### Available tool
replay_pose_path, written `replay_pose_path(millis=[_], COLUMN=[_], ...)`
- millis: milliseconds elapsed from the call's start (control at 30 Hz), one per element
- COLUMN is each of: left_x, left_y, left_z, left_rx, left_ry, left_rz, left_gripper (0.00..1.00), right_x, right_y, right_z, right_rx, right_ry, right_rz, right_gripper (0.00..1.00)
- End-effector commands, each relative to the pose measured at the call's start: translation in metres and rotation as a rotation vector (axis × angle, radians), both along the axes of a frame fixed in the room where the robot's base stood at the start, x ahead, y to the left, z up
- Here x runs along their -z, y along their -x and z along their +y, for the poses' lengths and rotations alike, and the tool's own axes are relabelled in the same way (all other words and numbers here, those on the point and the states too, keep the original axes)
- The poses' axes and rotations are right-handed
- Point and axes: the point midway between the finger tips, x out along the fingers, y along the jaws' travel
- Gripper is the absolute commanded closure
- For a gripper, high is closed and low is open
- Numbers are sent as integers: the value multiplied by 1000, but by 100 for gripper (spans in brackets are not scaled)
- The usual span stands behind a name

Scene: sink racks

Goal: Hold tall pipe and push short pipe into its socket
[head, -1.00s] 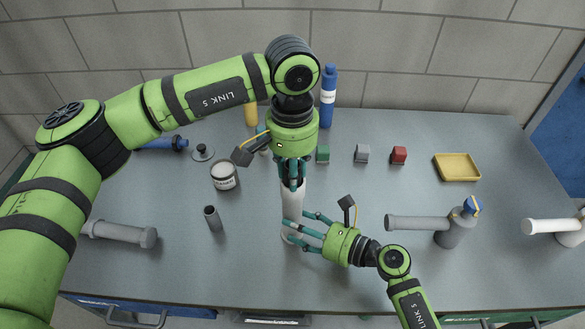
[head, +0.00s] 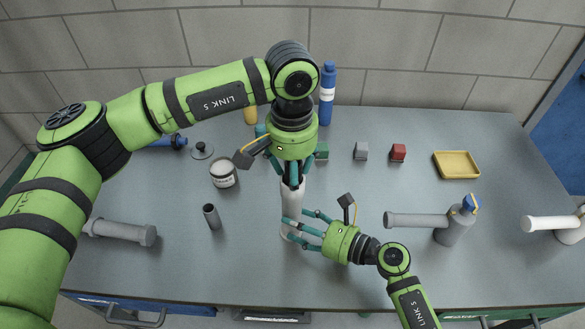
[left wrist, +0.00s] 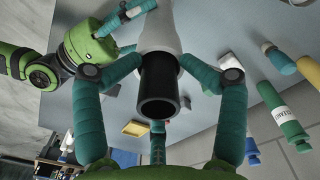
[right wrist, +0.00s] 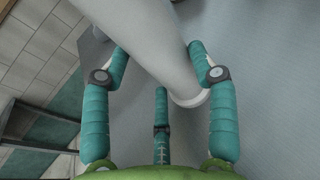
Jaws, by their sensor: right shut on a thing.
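The tall white pipe (head: 292,200) stands upright on the worktop; its wide shaft also shows in the right wrist view (right wrist: 155,45). My right gripper (head: 294,230) is shut around its lower part from the right. The short dark pipe (left wrist: 158,95) sits at the tall pipe's upper end (left wrist: 160,35), in line with it, its open end facing the left wrist camera. My left gripper (left wrist: 160,65) is above, its fingers around the short pipe and close to the white rim; I cannot tell how firmly they touch. In the head view the left gripper (head: 292,178) hides this joint.
Small blocks, a yellow tray (head: 457,165) and a blue bottle (head: 327,95) are further back. The front right worktop is fairly clear.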

Motion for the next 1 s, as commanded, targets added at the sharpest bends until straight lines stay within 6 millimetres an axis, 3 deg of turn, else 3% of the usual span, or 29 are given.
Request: replay_pose_path(millis=[167, 333, 733, 1000], left_x=[3, -10, -98, -130], left_y=[1, 1, 0, 1], left_z=[1, 1, 0, 0], left_rx=[1, 2, 1, 2], left_ry=[-6, -3, -1, -2], left_rz=[7, 4, 0, 1], left_gripper=[46, 46, 46, 46], right_x=[1, 0, 1, 2], right_y=[2, 1, 0, 0], right_z=[2, 2, 0, -1], right_rx=[-6, -3, 1, 3], right_ry=[-3, -4, 2, 4], right_rz=[4, 5, 3, 3], right_gripper=[69, 69, 69, 69])
